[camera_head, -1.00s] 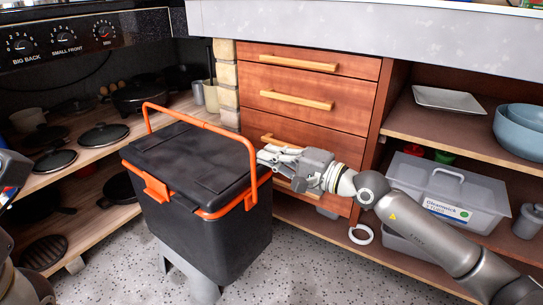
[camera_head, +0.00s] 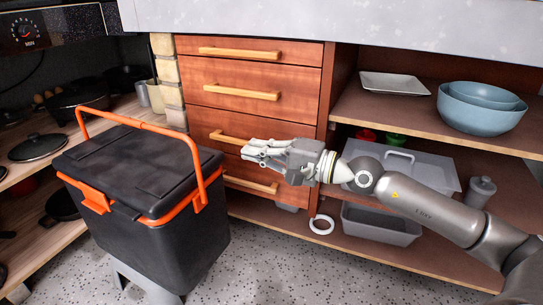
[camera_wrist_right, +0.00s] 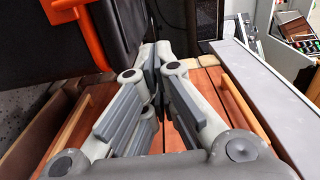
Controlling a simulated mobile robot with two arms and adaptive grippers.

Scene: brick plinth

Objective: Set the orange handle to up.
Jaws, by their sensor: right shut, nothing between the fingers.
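The orange handle (camera_head: 150,128) belongs to a black lidded box (camera_head: 150,245) with an orange latch (camera_head: 95,199). The handle stands raised above the lid, roughly upright. My right gripper (camera_head: 247,151) is shut and empty, to the right of the handle's near leg with a visible gap, in front of the drawers. In the right wrist view the shut fingers (camera_wrist_right: 158,62) show in the middle, and part of the orange handle (camera_wrist_right: 82,30) shows at upper left beside the dark box. The left gripper is not in view.
Wooden drawers (camera_head: 285,125) with bar handles stand close behind my right gripper. Open shelves at right hold blue bowls (camera_head: 480,108), a white tray (camera_head: 394,83) and a grey bin (camera_head: 380,224). Shelves with pans (camera_head: 38,147) lie at left. Speckled floor shows in front.

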